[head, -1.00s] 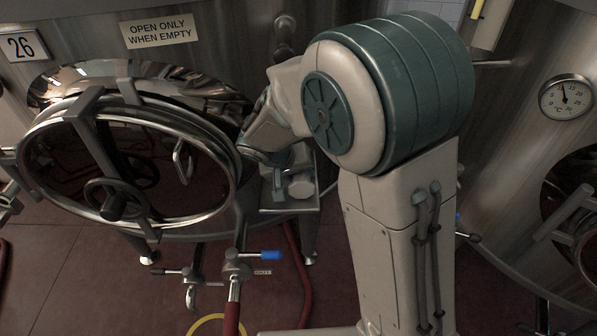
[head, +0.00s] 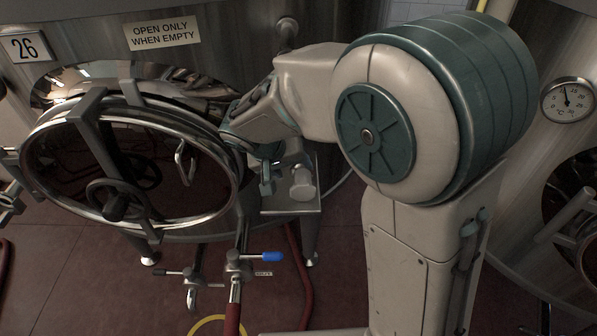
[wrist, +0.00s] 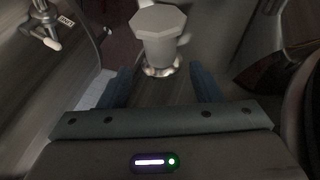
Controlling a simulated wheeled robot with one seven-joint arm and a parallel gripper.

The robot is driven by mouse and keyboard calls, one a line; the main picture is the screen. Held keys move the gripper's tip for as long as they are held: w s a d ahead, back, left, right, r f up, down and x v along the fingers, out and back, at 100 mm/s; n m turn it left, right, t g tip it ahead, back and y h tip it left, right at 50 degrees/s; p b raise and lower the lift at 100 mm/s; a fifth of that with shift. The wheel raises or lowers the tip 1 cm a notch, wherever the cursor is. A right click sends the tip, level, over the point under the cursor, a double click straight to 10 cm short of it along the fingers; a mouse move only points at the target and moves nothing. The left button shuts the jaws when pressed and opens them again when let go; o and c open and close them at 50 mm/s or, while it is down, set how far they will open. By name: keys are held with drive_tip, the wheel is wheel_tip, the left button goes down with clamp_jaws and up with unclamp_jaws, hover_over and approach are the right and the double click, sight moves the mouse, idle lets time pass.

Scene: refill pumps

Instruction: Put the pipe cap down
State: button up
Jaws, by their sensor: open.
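A pale grey piece with an eight-sided top, apparently the pipe cap (head: 303,188), stands on the small metal shelf (head: 287,204) beside the round tank door. In the wrist view the cap (wrist: 160,38) sits beyond my fingertips with a shiny round metal rim at its foot. My gripper (wrist: 162,80) is open, its two blue fingers apart with nothing between them but the grey surface behind. In the head view my gripper (head: 267,180) is just left of the cap, partly hidden by my wrist. I cannot tell exactly how far apart they are.
The open round tank door (head: 130,165) with its handwheel stands close on the left. A valve with a blue handle (head: 271,257) and a red hose (head: 299,270) are below the shelf. A dial gauge (head: 568,99) is on the right-hand tank.

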drive_tip(key=v, duration=0.6)
drive_tip(key=s+d+g+y, duration=0.1)
drive_tip(key=s+d+y, duration=0.3)
drive_tip(key=s+d, duration=1.1)
drive_tip(key=shift+s+d+f+m+g, duration=0.25)
drive_tip(key=shift+d+f+m+g, duration=0.15)
drive_tip(key=shift+d, duration=0.1)
